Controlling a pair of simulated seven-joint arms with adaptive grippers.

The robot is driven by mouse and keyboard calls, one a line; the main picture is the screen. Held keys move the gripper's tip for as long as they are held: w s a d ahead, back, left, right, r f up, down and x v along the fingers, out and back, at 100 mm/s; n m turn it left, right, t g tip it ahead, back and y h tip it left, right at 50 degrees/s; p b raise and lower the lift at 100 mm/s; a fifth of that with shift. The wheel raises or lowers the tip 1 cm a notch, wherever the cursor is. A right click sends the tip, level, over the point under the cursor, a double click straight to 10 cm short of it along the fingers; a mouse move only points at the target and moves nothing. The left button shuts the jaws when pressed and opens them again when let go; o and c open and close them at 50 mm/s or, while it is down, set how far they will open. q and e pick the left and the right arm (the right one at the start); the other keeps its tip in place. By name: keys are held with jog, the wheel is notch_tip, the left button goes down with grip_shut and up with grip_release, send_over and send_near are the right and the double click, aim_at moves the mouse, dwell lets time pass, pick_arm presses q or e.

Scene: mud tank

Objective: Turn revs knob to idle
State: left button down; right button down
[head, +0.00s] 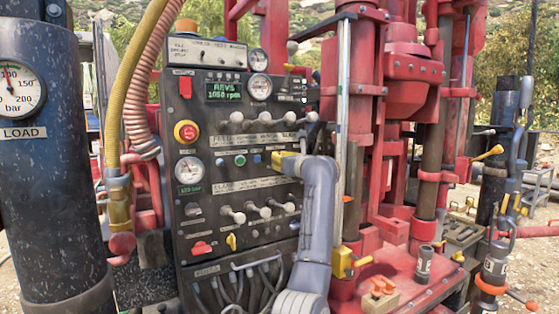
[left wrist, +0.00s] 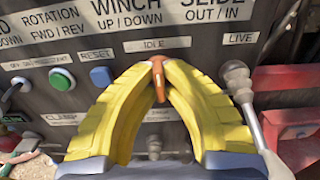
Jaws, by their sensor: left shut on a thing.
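The revs knob (left wrist: 158,78) is a small orange-brown pointer on the dark panel. In the left wrist view it stands between my yellow fingertips, its upper end just below the IDLE label (left wrist: 151,44). My left gripper (head: 279,161) reaches the right edge of the control panel (head: 232,181) in the head view and is shut on the knob. The knob's base is hidden behind the fingers, and the gripper hides the knob in the head view. The green display (head: 224,90) reads REVS and about 1050 rpm. My right gripper is in neither view.
A white ball-ended lever (left wrist: 237,80) stands close beside the right finger, under the LIVE label (left wrist: 241,38). A green button (left wrist: 62,79) and a blue reset button (left wrist: 101,76) lie to the left. A row of white levers (head: 265,209) sits lower on the panel.

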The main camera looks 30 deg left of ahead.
pick_arm(q)
jog(key=shift+r, duration=0.1)
jog(key=c, duration=1.5)
grip_release()
jog(key=v, duration=1.2)
